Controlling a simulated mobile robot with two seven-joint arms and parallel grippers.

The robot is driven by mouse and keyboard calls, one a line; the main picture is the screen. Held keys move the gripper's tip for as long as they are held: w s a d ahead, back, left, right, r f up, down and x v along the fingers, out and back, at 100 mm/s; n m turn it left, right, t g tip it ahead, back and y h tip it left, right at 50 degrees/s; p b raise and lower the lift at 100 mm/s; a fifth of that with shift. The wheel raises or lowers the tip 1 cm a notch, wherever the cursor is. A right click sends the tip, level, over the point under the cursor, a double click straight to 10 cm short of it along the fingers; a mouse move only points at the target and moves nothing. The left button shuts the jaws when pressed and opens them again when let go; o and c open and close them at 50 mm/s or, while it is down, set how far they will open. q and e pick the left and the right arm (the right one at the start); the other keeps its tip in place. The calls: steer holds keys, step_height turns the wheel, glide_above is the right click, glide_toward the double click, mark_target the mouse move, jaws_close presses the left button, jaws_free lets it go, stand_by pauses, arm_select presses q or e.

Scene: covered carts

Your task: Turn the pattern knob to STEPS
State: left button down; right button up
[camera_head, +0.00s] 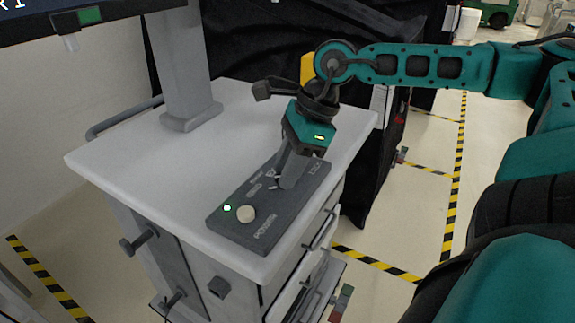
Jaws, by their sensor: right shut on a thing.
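A dark grey control panel (241,233) lies on the white cart top. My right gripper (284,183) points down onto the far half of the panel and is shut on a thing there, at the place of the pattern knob. The gripper hides that knob, so its pointer direction cannot be read. Small white markings show around the fingers, too small to read. My left gripper is not in view.
The white cart top (150,150) is clear left of the panel. A grey post (183,75) holds a screen (60,15) at the back left. A black-covered cart (270,45) stands behind. Drawers (310,255) are on the cart's right side.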

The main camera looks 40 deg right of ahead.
steer(key=c, duration=0.3)
